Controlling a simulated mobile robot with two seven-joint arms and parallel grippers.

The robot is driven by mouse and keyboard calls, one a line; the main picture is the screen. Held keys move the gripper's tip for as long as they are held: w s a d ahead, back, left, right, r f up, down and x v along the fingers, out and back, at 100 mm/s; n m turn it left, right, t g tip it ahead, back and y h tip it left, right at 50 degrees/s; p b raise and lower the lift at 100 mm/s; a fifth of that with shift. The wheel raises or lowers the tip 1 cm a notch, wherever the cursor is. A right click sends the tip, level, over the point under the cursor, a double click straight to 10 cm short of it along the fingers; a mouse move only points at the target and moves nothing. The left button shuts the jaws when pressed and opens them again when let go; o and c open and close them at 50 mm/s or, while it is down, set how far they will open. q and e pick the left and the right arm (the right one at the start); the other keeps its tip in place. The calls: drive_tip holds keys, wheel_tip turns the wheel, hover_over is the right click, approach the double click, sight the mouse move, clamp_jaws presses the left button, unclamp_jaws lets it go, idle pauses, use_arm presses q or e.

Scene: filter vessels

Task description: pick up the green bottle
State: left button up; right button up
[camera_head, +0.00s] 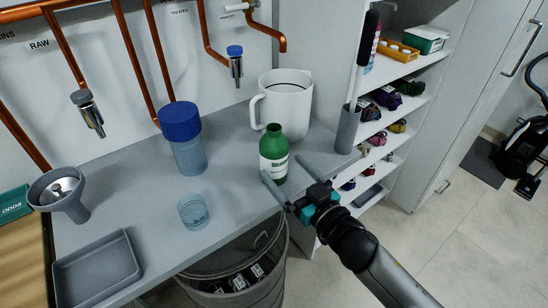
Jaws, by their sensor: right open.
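The green bottle (274,141) stands upright on the grey counter, in front of a white pitcher. It has a white label and a green top. My right gripper (286,176) comes in from the lower right at the counter's front edge. Its two fingers are spread, one in front of the bottle and one to its right. The bottle's lower part is close to the fingers; I cannot tell whether they touch it. My left gripper is not in view.
A white pitcher (287,103) stands behind the bottle. A blue-lidded container (187,150), a small clear cup (193,211), a funnel (62,190) and a grey tray (97,270) are to the left. A grey holder (347,130) stands at right. A bin (262,290) sits below the counter edge.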

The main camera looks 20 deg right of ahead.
sight(274, 158)
drive_tip(key=shift+f+b+x, duration=0.2)
drive_tip(key=shift+b+x, duration=0.25)
drive_tip(key=shift+x, duration=2.2)
drive_tip(key=shift+d, duration=0.1)
drive_tip(key=shift+c, duration=0.4)
drive_tip(key=shift+r, duration=0.1)
drive_tip(key=c, duration=1.5)
